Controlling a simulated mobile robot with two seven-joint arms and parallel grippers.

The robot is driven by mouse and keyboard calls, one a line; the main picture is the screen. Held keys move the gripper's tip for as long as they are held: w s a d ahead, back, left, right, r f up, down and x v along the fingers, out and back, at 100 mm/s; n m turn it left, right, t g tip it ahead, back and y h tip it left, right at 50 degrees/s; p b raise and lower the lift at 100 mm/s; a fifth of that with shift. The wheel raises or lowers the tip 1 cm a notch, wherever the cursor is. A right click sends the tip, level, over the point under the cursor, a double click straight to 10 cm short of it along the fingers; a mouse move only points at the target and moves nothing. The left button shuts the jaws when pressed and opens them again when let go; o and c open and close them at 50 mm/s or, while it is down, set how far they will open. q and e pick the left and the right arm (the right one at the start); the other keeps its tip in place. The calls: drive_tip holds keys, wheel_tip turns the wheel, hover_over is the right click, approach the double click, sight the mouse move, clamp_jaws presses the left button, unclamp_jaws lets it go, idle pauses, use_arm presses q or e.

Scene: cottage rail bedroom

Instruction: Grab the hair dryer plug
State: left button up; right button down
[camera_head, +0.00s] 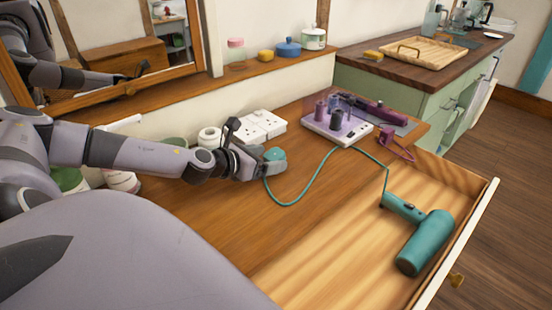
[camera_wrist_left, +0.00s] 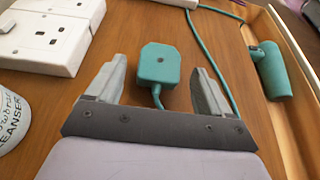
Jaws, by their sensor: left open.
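The teal hair dryer plug (camera_wrist_left: 159,63) lies on the wooden dresser top in the left wrist view. It also shows in the head view (camera_head: 274,154), partly covered by my gripper. My left gripper (camera_wrist_left: 160,88) is open, with the plug just ahead of and partly between its two fingers, not clamped. The teal cord (camera_head: 311,187) runs from the plug across the top to the hair dryer (camera_head: 427,237), which lies in the open drawer and also shows in the left wrist view (camera_wrist_left: 273,72). My right gripper is not in view.
White wall sockets (camera_head: 262,124) sit behind the plug. A white hair-roller set (camera_head: 337,121) stands to the right, beside a purple styling tool. A cleanser jar (camera_wrist_left: 12,118) is close on the left in the wrist view. The open drawer (camera_head: 300,272) is at the front.

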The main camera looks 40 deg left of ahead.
sight(280, 157)
use_arm(q)
drive_tip(key=shift+p+x, duration=0.45)
drive_tip(key=shift+x, duration=2.2)
drive_tip(key=c, duration=1)
